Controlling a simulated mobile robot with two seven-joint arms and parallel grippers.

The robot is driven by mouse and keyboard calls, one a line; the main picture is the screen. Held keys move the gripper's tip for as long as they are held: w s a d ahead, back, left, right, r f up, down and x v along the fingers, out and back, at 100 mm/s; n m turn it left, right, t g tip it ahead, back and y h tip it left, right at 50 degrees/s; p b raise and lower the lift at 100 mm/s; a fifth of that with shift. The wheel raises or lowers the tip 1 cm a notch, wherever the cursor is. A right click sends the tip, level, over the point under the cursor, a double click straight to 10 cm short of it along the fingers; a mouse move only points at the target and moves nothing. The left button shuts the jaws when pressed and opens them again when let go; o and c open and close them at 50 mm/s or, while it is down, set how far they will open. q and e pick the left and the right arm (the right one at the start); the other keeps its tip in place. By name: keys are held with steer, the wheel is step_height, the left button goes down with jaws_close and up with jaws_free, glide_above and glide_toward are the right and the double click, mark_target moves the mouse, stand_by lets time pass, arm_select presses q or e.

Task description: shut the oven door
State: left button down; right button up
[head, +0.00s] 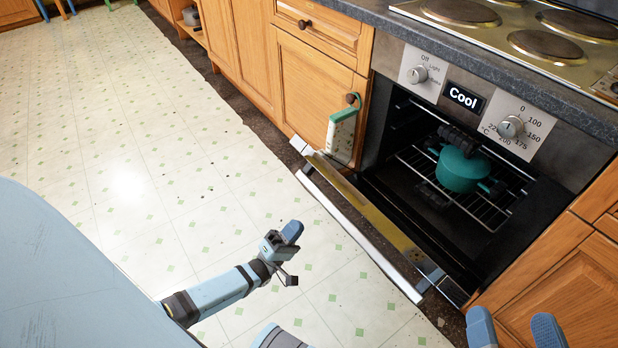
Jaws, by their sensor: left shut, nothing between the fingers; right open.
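The oven (590,170) stands at the right with its dark cavity exposed. Its door (375,215) is open, dropped forward and out from the front. I see it mostly along its top edge, with a pale handle bar (350,232) on the outer side; its exact angle is hard to tell. My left gripper (291,233) is shut and empty, over the floor to the left of the door and apart from the handle. My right gripper (515,328) is open and empty at the bottom edge, to the right of the door's near end; only its blue fingers show.
A teal pot (462,172) sits on the wire rack (425,168) inside the oven. A green and white item (342,132) hangs from a cabinet knob beside the door's far end. Wooden cabinets (310,95) flank the oven. The tiled floor (130,150) at left is clear.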

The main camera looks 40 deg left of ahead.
mark_target(325, 197)
arm_select(q)
steer(key=b+x, duration=0.2)
steer(key=x, duration=0.9)
steer(key=shift+w+r, duration=0.35)
steer(key=shift+w+d+r, duration=0.15)
steer(key=shift+w+r, duration=0.05)
steer(key=shift+r, duration=0.05)
arm_select(e)
step_height(325, 197, down, 3)
steer(key=shift+n+g, duration=0.3)
steer(key=shift+g, duration=0.5)
steer(key=shift+a, duration=0.1)
steer(key=shift+r, duration=0.1)
